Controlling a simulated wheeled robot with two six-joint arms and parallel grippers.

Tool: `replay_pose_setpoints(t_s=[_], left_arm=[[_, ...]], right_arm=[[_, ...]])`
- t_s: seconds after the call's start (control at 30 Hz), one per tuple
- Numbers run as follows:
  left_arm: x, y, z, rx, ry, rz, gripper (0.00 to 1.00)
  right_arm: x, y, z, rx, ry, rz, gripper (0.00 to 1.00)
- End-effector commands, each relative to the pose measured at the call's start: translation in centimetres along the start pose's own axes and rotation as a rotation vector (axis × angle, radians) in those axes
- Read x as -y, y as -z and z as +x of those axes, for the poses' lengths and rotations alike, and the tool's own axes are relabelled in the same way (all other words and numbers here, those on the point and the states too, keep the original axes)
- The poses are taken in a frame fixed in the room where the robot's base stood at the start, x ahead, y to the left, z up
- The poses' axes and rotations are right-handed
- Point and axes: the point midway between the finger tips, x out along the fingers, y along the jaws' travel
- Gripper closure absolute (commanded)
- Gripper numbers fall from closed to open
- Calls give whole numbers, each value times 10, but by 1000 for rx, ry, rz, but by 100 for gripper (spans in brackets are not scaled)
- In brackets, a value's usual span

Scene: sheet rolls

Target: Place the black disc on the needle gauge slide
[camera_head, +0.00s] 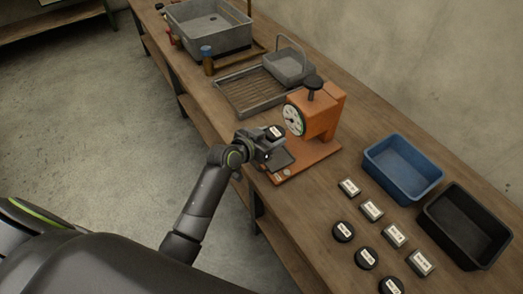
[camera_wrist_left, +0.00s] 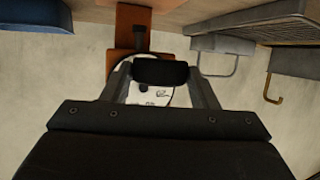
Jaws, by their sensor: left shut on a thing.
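My left gripper (camera_head: 268,137) is shut on a black disc with a white label (camera_head: 275,131). It holds the disc in front of the orange needle gauge (camera_head: 320,118), near its round white dial. In the left wrist view the disc (camera_wrist_left: 160,72) sits between the two fingertips, with the white dial (camera_wrist_left: 150,95) behind it. A dark flat plate (camera_head: 281,159) shows at the gauge's orange base, below the gripper; the gripper hides part of this area. I cannot tell the gap between disc and plate. My right gripper is not in view.
Several more black discs (camera_head: 366,258) and labelled blocks (camera_head: 371,210) lie to the right on the bench. A blue bin (camera_head: 403,165) and a black bin (camera_head: 463,226) stand behind them. Grey trays (camera_head: 250,95) stand beyond the gauge.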

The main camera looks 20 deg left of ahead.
Motion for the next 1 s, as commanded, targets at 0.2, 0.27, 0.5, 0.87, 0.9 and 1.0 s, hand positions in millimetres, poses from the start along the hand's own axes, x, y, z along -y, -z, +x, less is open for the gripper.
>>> replay_pose_setpoints(t_s=[0.2,0.27,0.5,0.87,0.9,1.0], left_arm=[[-1,-38,15,6,0,-4,70],[0,-44,18,4,1,-4,70],[0,-67,27,5,1,-3,70],[0,-86,35,0,1,-1,70],[0,-86,35,1,1,-1,70],[0,-87,36,1,1,-1,70]], right_arm=[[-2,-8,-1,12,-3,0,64],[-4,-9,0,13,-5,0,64],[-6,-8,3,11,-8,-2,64],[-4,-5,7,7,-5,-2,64],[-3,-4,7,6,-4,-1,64],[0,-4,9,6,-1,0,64]])
